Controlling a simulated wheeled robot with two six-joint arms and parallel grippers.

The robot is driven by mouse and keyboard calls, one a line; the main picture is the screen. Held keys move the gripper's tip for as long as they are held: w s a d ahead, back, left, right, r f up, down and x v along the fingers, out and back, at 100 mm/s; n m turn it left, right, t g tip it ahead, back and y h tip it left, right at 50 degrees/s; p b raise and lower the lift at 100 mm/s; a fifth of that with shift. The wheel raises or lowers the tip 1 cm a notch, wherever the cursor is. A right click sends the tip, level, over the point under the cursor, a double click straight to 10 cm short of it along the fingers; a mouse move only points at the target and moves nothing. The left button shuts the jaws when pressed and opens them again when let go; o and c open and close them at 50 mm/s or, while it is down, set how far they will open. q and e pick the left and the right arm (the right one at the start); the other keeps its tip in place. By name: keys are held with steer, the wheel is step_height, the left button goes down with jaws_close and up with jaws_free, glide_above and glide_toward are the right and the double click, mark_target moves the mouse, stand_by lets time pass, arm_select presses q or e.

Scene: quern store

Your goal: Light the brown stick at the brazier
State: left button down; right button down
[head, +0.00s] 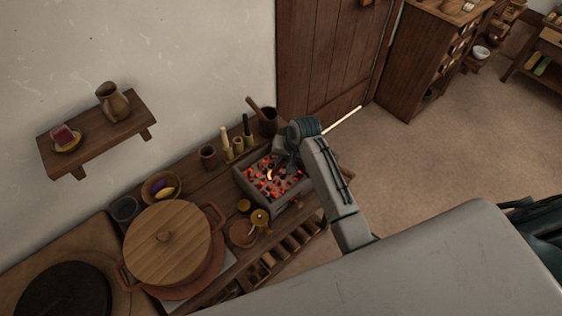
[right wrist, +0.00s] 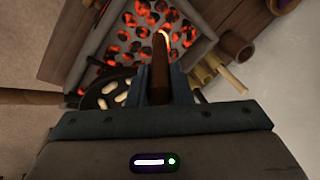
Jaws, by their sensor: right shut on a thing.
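The brazier (head: 244,182) is a grey square tray of glowing coals on the wooden bench. My right gripper (head: 284,160) is over its far right part. In the right wrist view my right gripper (right wrist: 160,88) is shut on the brown stick (right wrist: 160,72), which points away from the jaws over the brazier (right wrist: 93,48). A bright curved glow shows at the stick's tip. A small flame (head: 270,174) shows over the coals in the head view; I cannot tell there whether it is on the stick. My left gripper is not in view.
A pot with a wooden lid (head: 167,243) is to the left. The floor (head: 430,160) at right is clear.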

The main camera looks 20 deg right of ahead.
steer(key=v, duration=0.6)
steer(key=shift+r, duration=0.15)
steer(key=shift+s+d, duration=0.1)
steer(key=shift+s, duration=0.1)
stand_by(0.4)
